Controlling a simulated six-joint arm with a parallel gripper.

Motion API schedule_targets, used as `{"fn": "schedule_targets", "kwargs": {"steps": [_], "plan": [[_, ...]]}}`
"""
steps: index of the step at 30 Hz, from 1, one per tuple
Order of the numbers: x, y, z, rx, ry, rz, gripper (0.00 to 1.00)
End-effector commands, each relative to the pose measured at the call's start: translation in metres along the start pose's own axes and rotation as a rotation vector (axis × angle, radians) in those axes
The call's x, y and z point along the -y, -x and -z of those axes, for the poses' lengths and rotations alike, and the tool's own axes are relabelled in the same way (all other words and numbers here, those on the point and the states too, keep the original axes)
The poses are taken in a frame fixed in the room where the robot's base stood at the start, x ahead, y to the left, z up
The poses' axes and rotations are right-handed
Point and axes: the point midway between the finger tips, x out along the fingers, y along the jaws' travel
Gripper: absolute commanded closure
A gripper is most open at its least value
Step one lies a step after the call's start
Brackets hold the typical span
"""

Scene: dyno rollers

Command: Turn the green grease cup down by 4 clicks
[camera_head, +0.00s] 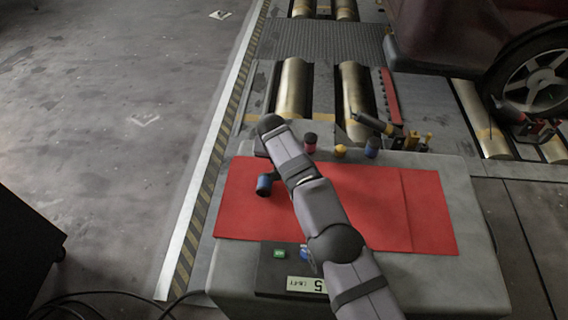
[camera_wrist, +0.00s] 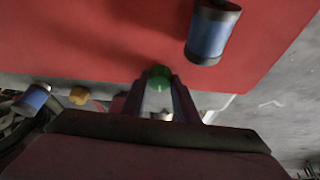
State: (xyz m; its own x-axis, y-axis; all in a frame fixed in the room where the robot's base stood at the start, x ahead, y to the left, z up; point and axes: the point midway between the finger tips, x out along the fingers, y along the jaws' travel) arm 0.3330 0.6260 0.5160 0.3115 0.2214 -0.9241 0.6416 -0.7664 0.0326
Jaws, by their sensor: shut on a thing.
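The green grease cup (camera_wrist: 159,76) shows between my fingertips in the wrist view. My gripper (camera_wrist: 159,88) is shut on it, one finger on each side. The fingers hide part of the cup's sides, and its base is hard to make out. In the head view my arm covers the green cup and the fingertips; the wrist end of the arm is over the far left part of the bench.
A blue cup (camera_head: 264,186) is on the red mat (camera_head: 430,205), close beside my gripper. Red (camera_head: 310,143), yellow (camera_head: 340,151) and blue (camera_head: 371,147) caps line the bench's far edge. A dark panel (camera_head: 268,272) with a display (camera_head: 306,284) sits at the front.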

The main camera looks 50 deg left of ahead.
Motion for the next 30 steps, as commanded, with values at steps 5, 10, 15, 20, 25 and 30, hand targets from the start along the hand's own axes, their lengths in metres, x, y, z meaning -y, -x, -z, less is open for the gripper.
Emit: {"fn": "schedule_targets", "kwargs": {"steps": [5, 10, 15, 20, 25, 30], "plan": [[0.0007, 0.0007, 0.0014, -0.006, -0.020, -0.005, 0.95], [0.0006, 0.0011, 0.0016, -0.006, -0.020, -0.005, 0.95], [0.0005, 0.0011, 0.0015, -0.006, -0.020, -0.005, 0.54], [0.0002, 0.0008, 0.0010, -0.004, -0.019, -0.006, 0.54], [0.0001, 0.0010, 0.0007, -0.003, -0.019, -0.006, 0.54], [0.0003, 0.0051, 0.0015, -0.003, -0.019, -0.007, 0.54]]}}
